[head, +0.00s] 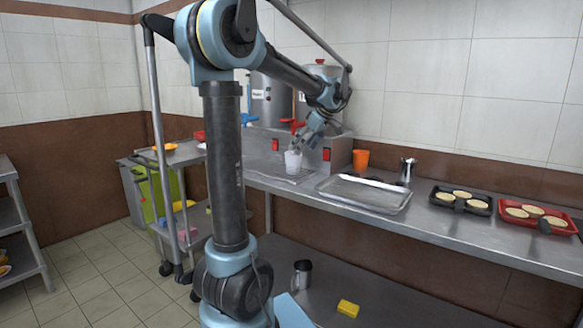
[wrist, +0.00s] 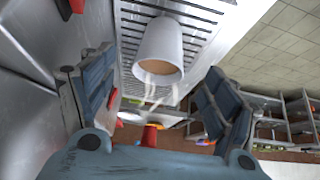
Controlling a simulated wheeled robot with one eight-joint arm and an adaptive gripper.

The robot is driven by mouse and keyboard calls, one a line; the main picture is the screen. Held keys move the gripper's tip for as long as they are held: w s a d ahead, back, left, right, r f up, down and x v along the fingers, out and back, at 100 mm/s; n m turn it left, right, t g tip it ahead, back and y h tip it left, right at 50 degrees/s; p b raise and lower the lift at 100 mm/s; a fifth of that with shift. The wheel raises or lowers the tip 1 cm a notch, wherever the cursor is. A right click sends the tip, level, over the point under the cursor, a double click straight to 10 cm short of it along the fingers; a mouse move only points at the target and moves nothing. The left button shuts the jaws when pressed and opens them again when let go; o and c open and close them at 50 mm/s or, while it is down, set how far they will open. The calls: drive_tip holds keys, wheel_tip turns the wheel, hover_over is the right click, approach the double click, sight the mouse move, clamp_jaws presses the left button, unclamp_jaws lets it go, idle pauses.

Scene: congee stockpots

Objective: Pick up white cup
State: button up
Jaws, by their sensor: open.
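The white cup (head: 293,162) stands on the metal drip tray (head: 270,170) in front of the stockpots. In the wrist view the cup (wrist: 160,45) is on the slatted grate, with something brown inside and pale steam-like wisps at its mouth. My gripper (head: 303,142) is just above and beside the cup in the head view. In the wrist view my gripper (wrist: 155,88) has its fingers spread apart, with the cup ahead in the gap between them. I cannot tell whether either finger touches it.
An orange cup (head: 361,160) stands to the right. A metal tray (head: 365,196) with a long white item lies in front of it. Black (head: 461,200) and red (head: 535,216) trays hold round items. Stockpots (head: 268,100) stand close behind my gripper.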

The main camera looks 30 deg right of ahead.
sight(293, 161)
drive_tip(key=shift+x, duration=4.55)
drive_tip(key=shift+a+r, duration=0.1)
drive_tip(key=shift+a, duration=0.05)
drive_tip(key=c, duration=1.5)
drive_tip(key=shift+o, duration=0.2)
